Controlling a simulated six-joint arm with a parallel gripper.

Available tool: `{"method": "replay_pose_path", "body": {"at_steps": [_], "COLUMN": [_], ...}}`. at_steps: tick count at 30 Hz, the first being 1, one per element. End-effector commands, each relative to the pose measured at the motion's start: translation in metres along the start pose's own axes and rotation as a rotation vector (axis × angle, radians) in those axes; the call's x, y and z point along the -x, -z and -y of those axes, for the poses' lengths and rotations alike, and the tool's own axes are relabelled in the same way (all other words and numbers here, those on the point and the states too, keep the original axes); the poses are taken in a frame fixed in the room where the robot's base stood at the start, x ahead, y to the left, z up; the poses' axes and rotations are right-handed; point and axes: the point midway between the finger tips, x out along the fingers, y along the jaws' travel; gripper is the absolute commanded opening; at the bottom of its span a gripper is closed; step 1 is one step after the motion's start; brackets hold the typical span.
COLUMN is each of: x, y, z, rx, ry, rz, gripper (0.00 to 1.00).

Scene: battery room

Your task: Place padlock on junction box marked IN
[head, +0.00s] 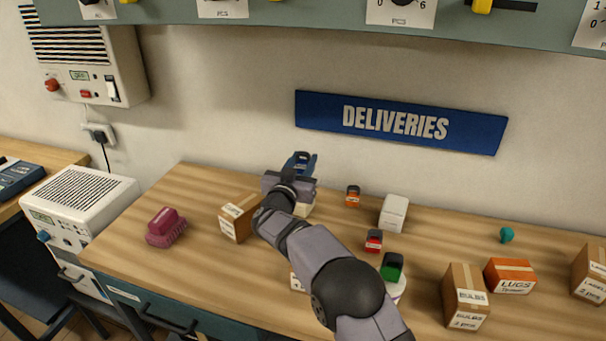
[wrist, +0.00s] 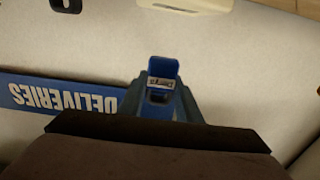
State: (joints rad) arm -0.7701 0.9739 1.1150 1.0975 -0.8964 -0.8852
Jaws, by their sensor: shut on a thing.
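My gripper (wrist: 160,100) is shut on a small blue object with a pale label (wrist: 162,72), which may be the padlock. In the head view my gripper (head: 300,166) holds this blue object up above the back of the bench, in front of the wall. A pale box (head: 305,210) stands below my gripper, partly hidden by my arm. Another white box (head: 394,212) stands farther right near the wall. Either may be a junction box. No IN marking is readable on either one.
The wooden bench (head: 190,215) carries a maroon brush-like object (head: 166,228), a carton (head: 238,217), small orange (head: 352,196), red (head: 374,241) and green (head: 392,265) items, a BULBS carton (head: 466,294) and a LUGS carton (head: 510,276). A DELIVERIES sign (head: 400,122) hangs behind.

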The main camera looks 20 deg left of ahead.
Motion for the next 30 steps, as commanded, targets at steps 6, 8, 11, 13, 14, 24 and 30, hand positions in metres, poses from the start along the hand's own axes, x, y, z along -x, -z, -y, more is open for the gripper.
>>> {"method": "replay_pose_path", "body": {"at_steps": [6, 8, 11, 13, 14, 24, 30], "x": [0.0, 0.0, 0.0, 0.0, 0.0, 0.0, 0.0], "y": [-0.004, -0.009, -0.021, -0.029, -0.032, -0.037, -0.043], "z": [0.0, 0.0, 0.0, 0.0, 0.0, 0.0, 0.0], "rx": [-0.001, 0.0, 0.001, 0.002, 0.001, -0.002, -0.001], "ry": [0.0, -0.001, -0.001, -0.001, -0.001, 0.0, 0.0], "rz": [-0.001, 0.0, 0.0, 0.0, 0.0, -0.002, -0.002], "gripper": [0.07, 0.07, 0.07, 0.07, 0.07, 0.07, 0.07]}}
